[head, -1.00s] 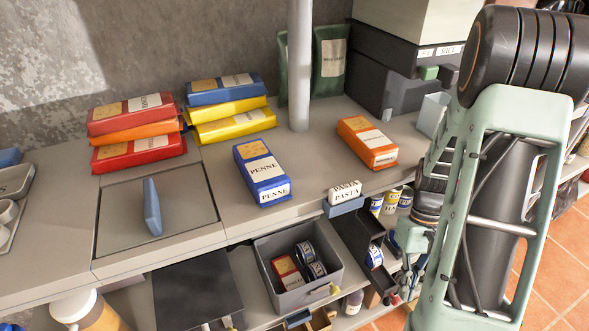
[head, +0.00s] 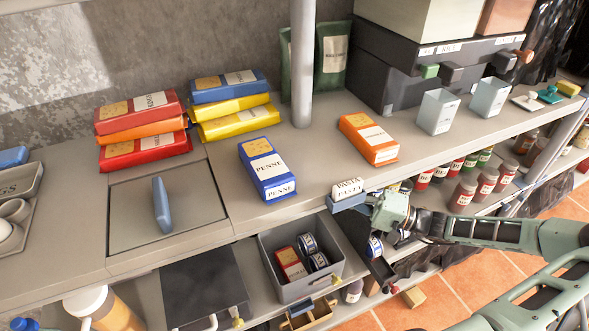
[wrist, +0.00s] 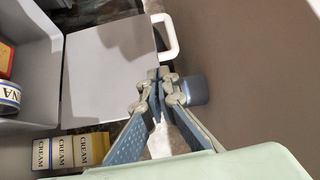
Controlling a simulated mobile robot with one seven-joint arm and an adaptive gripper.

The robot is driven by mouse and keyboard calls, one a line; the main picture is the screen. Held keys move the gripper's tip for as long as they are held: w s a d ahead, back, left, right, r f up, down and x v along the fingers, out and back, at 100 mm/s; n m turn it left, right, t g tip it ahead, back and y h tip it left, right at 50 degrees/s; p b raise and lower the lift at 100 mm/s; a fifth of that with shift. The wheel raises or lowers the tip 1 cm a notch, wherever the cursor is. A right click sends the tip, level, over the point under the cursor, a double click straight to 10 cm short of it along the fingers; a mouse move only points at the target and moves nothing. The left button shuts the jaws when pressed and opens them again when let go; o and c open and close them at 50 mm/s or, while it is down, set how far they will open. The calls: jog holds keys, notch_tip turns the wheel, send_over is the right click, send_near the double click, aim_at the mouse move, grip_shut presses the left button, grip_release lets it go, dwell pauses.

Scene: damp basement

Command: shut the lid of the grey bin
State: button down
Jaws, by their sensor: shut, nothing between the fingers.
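The grey bin (head: 272,268) stands on the lower shelf, top open, with a red packet and blue-white tins inside. Part of it shows at the left of the wrist view (wrist: 30,45). A flat grey panel with a white handle, which looks like its raised lid (wrist: 108,70), adjoins the bin's edge there. My gripper (head: 366,199) is shut and empty by the counter's front edge, to the right of and above the bin. In the wrist view its closed fingertips (wrist: 155,85) appear near the panel's right edge; contact is unclear.
A blue block holds a PASTA label (head: 347,188) at the counter edge, close to my fingers. A dark-topped box (head: 205,285) stands left of the bin. Cream cartons (wrist: 68,151) lie beside the bin. A blue penne packet (head: 265,168) sits on the counter above.

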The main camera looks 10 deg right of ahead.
jog(key=shift+t, duration=0.6)
jog(key=x, duration=0.3)
jog(key=r+x, duration=0.1)
jog(key=x, duration=0.2)
jog(key=w+d+x, duration=0.1)
jog(key=x, duration=0.2)
jog(key=shift+w+a+r, duration=0.2)
jog(key=shift+a+r, duration=0.1)
jog(key=shift+r, duration=0.1)
jog(key=shift+s+b, duration=0.1)
jog(key=shift+b, duration=0.25)
